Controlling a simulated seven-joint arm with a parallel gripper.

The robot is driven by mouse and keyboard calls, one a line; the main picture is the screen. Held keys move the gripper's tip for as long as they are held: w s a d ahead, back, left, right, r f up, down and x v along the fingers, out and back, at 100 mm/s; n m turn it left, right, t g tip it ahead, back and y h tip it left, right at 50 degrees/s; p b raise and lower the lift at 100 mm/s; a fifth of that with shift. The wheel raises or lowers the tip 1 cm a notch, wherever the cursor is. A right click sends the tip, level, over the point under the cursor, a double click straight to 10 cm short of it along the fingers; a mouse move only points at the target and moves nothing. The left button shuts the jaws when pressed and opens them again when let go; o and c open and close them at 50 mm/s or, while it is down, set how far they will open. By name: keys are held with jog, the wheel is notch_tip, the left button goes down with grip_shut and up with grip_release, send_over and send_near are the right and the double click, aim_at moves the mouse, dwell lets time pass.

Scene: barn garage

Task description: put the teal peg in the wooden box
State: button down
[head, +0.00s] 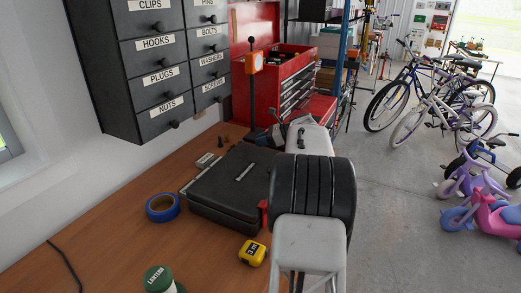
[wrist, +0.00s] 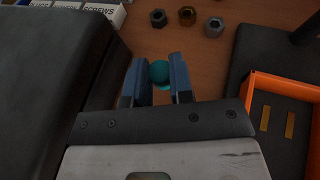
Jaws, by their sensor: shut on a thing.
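In the wrist view my gripper (wrist: 160,84) is shut on the teal peg (wrist: 159,72). The peg's rounded teal end shows between the two blue-grey fingers, above the wooden bench; its lower part is hidden. I cannot make out a wooden box in either view.
In the head view, a black case (head: 222,190), blue tape (head: 162,208) and yellow tape measure (head: 252,253) are on the bench.

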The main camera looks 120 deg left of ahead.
jog(key=shift+f, duration=0.1)
jog(key=shift+f, duration=1.8)
jog(key=shift+f, duration=0.2)
jog(key=c, duration=1)
grip_release()
jog(key=shift+r, duration=0.15)
jog(key=shift+w+r, duration=0.1)
jog(key=shift+w, duration=0.05)
jog(key=v, duration=1.1)
jog(key=shift+w+a+r, duration=0.1)
jog(key=shift+w+a, duration=0.1)
jog(key=shift+w, duration=0.05)
jog(key=shift+o, duration=0.3)
